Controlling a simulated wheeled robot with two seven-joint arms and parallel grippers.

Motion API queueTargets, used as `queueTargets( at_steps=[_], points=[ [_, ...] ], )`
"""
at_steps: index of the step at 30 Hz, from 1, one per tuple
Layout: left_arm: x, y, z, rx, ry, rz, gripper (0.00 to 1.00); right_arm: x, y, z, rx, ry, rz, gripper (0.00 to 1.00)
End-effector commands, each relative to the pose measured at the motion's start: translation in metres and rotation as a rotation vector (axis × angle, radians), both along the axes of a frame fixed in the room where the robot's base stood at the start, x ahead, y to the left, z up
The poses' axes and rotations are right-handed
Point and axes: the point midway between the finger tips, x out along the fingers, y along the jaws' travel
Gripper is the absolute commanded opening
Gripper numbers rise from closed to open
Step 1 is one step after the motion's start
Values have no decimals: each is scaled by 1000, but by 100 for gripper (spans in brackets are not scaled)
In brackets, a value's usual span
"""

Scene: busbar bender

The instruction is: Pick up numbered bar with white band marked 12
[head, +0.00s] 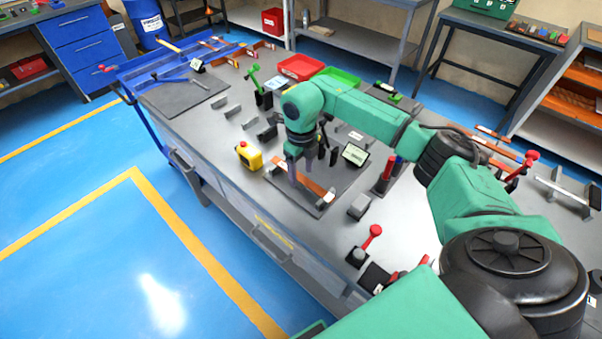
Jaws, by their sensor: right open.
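A copper-coloured bar (313,187) lies across a dark mat on the grey workbench (222,140), in front of the middle of the head view. A small white patch shows near its right end; I cannot read a number on it. My right gripper (295,176) points down over the left part of this bar, with its jaws open. I cannot tell whether the fingers touch the bar. More copper bars lie at the bench's far left (232,62) and at the right (487,152); their numbers are too small to read. My left gripper is out of view.
A yellow box with a red button (249,156) stands left of the bar. A red-knobbed lever (369,240) and a grey block (359,207) stand to its right. Red (301,67) and green (340,77) trays lie behind. The blue floor at the left is free.

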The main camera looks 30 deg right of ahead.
Motion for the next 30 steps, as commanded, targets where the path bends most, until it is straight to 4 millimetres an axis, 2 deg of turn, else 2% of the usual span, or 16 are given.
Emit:
queueTargets(
  at_steps=[4, 5, 9, 10, 23, 26, 30],
  points=[
    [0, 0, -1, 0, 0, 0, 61, 0, 0, -1, 0, -1, 0, 66],
    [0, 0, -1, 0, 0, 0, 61, 0, 0, -1, 0, 0, 0, 62],
    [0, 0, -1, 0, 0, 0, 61, 0, 0, -1, 0, 0, 0, 9],
    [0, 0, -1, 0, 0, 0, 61, 0, 0, -1, 0, 0, 0, 0],
    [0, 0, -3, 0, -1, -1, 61, 1, 0, 6, 1, -2, 0, 0],
    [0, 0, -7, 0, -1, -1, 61, 1, 0, 18, 1, -4, -1, 0],
    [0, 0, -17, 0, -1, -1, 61, 2, 0, 52, 2, -9, 0, 0]
  ],
)
